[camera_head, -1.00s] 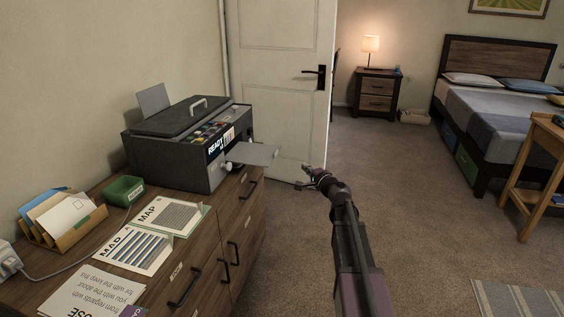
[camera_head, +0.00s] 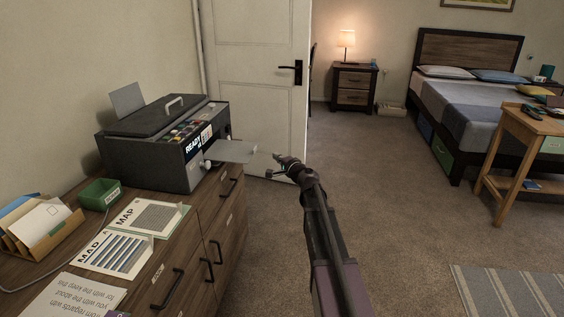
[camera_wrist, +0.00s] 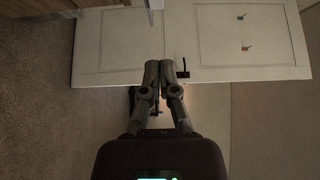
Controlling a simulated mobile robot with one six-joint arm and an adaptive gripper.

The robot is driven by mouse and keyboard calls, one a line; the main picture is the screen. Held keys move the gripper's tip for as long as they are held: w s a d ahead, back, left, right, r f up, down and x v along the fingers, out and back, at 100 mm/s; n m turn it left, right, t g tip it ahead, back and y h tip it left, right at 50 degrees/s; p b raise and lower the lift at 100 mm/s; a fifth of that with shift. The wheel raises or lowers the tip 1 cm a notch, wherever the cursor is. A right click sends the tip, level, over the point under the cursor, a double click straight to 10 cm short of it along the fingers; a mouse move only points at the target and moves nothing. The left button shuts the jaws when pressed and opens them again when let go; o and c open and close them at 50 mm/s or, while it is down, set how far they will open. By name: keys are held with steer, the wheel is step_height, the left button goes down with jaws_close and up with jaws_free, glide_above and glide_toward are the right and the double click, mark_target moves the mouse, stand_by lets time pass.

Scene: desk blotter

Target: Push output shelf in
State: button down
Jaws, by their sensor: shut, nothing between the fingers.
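The output shelf (camera_head: 232,151) is a flat grey plate sticking out to the right from the front of the dark printer (camera_head: 158,150), past the cabinet's edge. My gripper (camera_head: 280,160) is shut and empty, just right of the shelf's outer end; I cannot tell whether it touches. In the wrist view my gripper's fingers (camera_wrist: 166,66) are together, with the white door behind them. A pale edge at the top of the wrist view may be part of the shelf; it is cut off by the frame.
The printer stands on a wooden cabinet (camera_head: 228,216) with papers, a green box (camera_head: 99,193) and a letter holder (camera_head: 36,227). A white door (camera_head: 256,78) stands behind. Carpet to the right is free up to a wooden side table (camera_head: 530,125) and the bed.

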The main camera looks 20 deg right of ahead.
mark_target(256, 149)
steer(key=shift+w+a, duration=0.8)
steer(key=shift+w, duration=0.25)
steer(key=shift+w+a, duration=0.75)
steer(key=shift+w, duration=0.25)
steer(key=shift+w+a, duration=0.8)
steer(key=shift+w, duration=0.25)
steer(key=shift+w+d, duration=0.1)
